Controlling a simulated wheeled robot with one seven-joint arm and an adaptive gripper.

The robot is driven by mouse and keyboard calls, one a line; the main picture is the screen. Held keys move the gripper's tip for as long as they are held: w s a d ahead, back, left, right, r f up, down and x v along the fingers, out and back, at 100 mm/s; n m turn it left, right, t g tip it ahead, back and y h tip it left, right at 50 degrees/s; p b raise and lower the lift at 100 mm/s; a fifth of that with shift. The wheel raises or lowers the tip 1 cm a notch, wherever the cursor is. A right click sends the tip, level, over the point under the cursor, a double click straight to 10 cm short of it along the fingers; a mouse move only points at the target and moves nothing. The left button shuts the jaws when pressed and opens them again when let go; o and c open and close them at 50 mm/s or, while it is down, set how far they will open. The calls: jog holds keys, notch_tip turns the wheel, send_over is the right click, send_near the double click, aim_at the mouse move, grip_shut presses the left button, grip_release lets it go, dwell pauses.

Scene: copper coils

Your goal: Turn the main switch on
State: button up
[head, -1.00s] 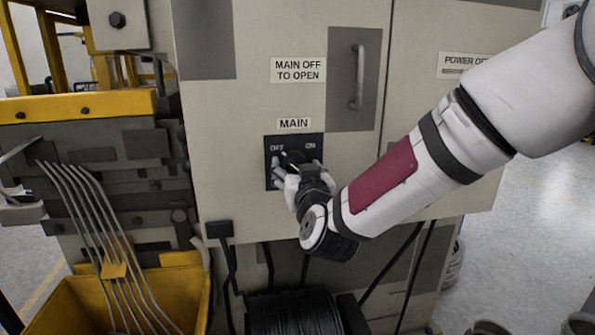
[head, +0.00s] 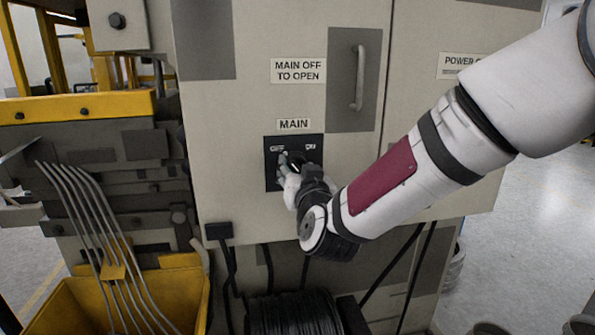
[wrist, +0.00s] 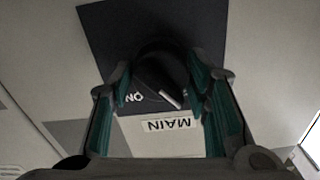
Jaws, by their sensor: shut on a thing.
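The main switch is a dark knob (head: 297,156) on a black plate (head: 273,170) marked OFF at left and ON at right, below the MAIN label (head: 293,124). My gripper (head: 289,165) is at the plate, its fingers around the knob. In the wrist view, which sees the panel upside down, the knob (wrist: 154,76) sits between the two green-padded fingers (wrist: 160,92). The OFF mark is hidden there by a finger. My gripper is shut on the knob.
The grey cabinet (head: 230,120) has a door handle (head: 358,77) up and right of the switch. Black cables (head: 390,265) hang below it, over a dark coil (head: 295,315). A yellow bin (head: 60,302) with bent rods stands at lower left. Free floor (head: 530,215) shows at right.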

jog(key=m+b, duration=0.1)
jog(key=m, duration=0.3)
jog(key=m+b, duration=0.1)
jog(key=m, duration=0.3)
jog(key=shift+b, duration=0.35)
jog(key=m+b, duration=0.2)
jog(key=m, duration=0.2)
jog(key=shift+m+b, duration=0.85)
jog(key=shift+m, duration=1.25)
jog(key=o, duration=1.2)
jog(key=shift+c, duration=0.2)
jog(key=v, duration=1.2)
